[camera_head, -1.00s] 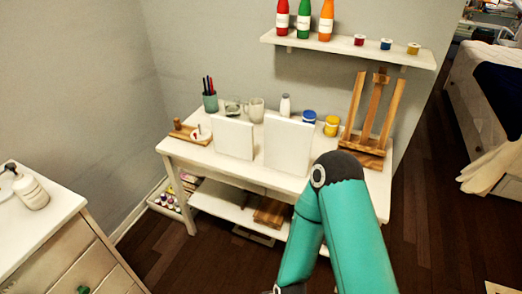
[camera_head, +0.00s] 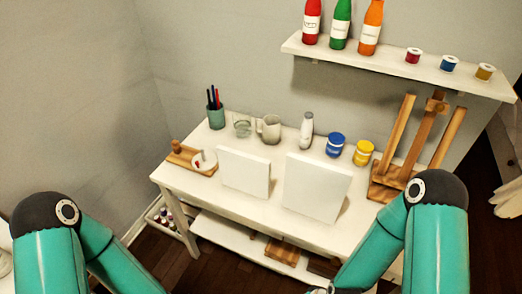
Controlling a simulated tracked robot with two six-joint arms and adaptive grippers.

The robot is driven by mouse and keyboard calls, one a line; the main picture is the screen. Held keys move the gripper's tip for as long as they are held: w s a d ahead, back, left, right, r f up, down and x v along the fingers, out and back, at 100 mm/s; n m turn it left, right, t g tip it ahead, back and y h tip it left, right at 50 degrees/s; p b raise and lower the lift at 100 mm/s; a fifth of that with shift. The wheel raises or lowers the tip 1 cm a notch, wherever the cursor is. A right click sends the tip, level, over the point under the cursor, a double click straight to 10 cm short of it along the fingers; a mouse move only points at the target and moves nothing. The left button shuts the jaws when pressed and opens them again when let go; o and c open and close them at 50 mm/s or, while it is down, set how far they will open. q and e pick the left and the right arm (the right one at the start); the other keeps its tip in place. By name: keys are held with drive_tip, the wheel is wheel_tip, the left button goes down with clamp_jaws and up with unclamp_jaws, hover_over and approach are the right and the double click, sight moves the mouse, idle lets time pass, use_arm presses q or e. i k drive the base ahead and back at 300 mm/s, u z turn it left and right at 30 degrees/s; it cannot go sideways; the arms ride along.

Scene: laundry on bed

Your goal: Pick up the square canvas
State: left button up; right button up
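Two white canvases stand upright near the front of the white table (camera_head: 185,190). The right canvas (camera_head: 314,187) is larger and slightly taller. Both of my teal arms show at the bottom of the view, one at the left and one at the right. Neither gripper is clearly visible; the left is out of frame and the right is below the bottom edge. Nothing touches the canvases.
Behind the canvases stand a brush cup (camera_head: 216,117), a mug (camera_head: 269,129), a white bottle (camera_head: 306,131), a blue jar (camera_head: 335,145) and a yellow jar (camera_head: 362,153). A wooden easel (camera_head: 422,140) stands at the right. A wall shelf (camera_head: 390,67) holds bottles and small pots.

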sight(250, 174)
drive_tip(key=u, duration=0.25)
drive_tip(key=i, duration=0.4)
drive_tip(key=z, duration=1.4)
